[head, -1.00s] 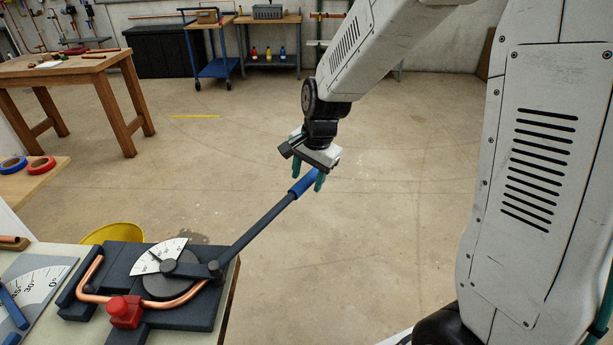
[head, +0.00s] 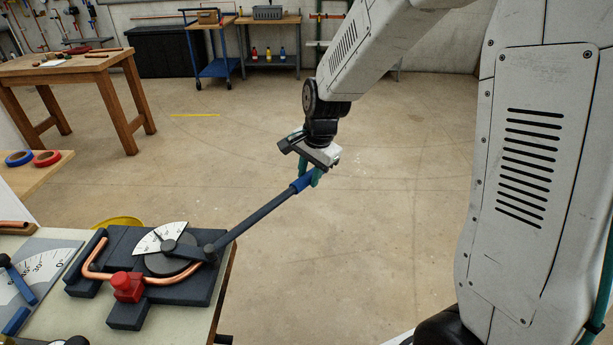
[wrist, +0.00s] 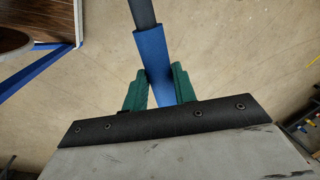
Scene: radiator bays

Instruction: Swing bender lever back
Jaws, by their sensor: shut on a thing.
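The pipe bender (head: 203,278) sits on the bench at the lower left, with a white angle scale (head: 162,236) and a red clamp block (head: 127,286). A bent copper pipe (head: 91,258) lies around its round former. The dark bender lever (head: 257,216) reaches out to the upper right, past the bench edge. My gripper (head: 311,178) is at the lever's far end, shut on its blue grip. In the wrist view the green fingers (wrist: 160,88) stand on both sides of the blue grip (wrist: 153,55). The grip's end is hidden behind the gripper body.
The bench (head: 225,288) ends just right of the bender. A grey angle chart (head: 48,262) lies left of it. A wooden table (head: 70,70) is at the far left. The floor beyond the bench is open.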

